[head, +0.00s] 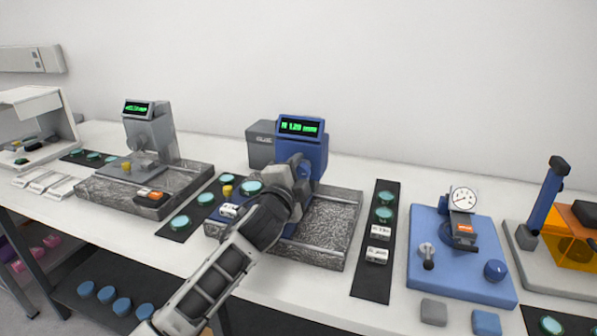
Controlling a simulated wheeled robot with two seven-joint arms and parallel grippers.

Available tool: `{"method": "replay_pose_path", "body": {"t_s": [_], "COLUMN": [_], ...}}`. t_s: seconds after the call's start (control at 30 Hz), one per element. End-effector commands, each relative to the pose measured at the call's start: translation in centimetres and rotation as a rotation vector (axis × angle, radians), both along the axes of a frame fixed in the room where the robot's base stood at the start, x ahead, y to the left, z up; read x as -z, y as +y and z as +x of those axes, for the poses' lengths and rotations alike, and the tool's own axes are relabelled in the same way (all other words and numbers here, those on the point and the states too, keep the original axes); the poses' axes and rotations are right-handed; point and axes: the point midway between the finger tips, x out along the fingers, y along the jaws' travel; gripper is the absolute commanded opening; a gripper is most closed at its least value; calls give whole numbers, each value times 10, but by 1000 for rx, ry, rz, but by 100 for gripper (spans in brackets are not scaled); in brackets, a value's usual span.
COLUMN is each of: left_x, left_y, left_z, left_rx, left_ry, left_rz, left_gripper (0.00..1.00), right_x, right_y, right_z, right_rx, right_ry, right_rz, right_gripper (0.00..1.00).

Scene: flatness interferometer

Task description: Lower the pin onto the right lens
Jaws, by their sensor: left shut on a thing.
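My left gripper (297,170) is at the front of the blue gauge (313,150), whose green display is lit. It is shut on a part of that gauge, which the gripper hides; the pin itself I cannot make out. A green lens (251,187) lies just left of the gripper, close to the granite base (330,225). More green lenses lie on the black strip left of the base, one of them at the front (180,222). Two lenses (385,197) lie on the right black strip. Which one is the right lens I cannot tell. My right gripper is out of view.
A grey gauge (150,135) on a granite base stands at the left. A blue dial stand (430,270) and an orange device (570,240) stand at the right. A grey box (260,145) is behind the blue gauge. White labelled blocks (378,255) lie on the right strip.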

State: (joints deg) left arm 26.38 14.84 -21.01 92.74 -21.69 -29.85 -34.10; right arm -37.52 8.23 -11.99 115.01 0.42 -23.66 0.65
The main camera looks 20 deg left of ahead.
Motion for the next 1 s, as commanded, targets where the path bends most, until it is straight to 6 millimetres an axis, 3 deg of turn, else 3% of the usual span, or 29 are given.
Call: {"method": "replay_pose_path", "body": {"t_s": [0.43,0.47,0.5,0.53,0.87,1.0], "left_x": [0,0,0,0,0,1], "left_y": [1,1,1,1,0,1], "left_z": [0,0,0,0,-2,-17], "left_rx": [-2,-2,-2,-1,0,0], "left_ry": [1,1,1,1,0,1], "left_rz": [-9,-9,-9,-8,-8,-8], "left_gripper": [15,43,55,58,58,58], "right_x": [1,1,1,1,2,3], "right_y": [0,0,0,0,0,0], "right_z": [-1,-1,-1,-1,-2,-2], "right_rx": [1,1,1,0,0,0], "right_ry": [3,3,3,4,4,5], "right_rz": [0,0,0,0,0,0], "right_gripper": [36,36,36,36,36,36]}}
